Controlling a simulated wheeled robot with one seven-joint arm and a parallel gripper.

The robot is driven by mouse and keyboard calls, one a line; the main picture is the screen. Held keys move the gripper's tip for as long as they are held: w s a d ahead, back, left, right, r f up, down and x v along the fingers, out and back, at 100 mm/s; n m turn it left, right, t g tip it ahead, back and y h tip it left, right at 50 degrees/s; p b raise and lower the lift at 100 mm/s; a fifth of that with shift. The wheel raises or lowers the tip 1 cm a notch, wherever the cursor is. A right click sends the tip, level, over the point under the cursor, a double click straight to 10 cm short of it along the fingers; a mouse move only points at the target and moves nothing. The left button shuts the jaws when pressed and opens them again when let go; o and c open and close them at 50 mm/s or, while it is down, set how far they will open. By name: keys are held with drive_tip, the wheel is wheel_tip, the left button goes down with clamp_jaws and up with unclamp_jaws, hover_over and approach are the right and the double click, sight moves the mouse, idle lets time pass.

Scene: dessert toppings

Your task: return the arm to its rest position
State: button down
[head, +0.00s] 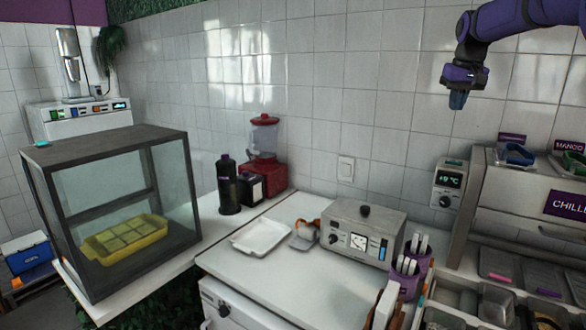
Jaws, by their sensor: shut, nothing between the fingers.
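My gripper (457,101) hangs at the end of my purple and black arm at the upper right of the head view. It points down, high above the counter and in front of the tiled wall. Its fingers are together, and nothing is held in them. It touches nothing. The rest of my arm runs out of the picture at the top right.
Below stand a white counter (255,282), a metal appliance (362,234), a white tray (261,236) and a purple cup (407,275). A glass case (110,150) is at left, a red blender (264,165) behind. A chiller unit (540,210) is at right. Air around my gripper is clear.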

drive_tip(key=s+a+r+t, duration=0.1)
drive_tip(key=s+a, duration=0.3)
drive_tip(key=s, duration=0.8)
drive_tip(key=s+a+r, duration=0.1)
drive_tip(key=s+a, duration=0.4)
drive_tip(key=s, duration=0.6)
drive_tip(key=s+a+f, duration=0.1)
drive_tip(key=s+f, duration=0.5)
drive_tip(key=s, duration=0.5)
drive_tip(key=s+a+f+t, duration=0.1)
drive_tip(key=s+a+f, duration=0.1)
drive_tip(key=s+f, duration=0.4)
drive_tip(key=s, duration=0.4)
drive_tip(key=shift+s+a+f+n+t, duration=0.15)
drive_tip(key=shift+s+a+n+t, duration=0.05)
drive_tip(key=shift+s+n+t, duration=0.15)
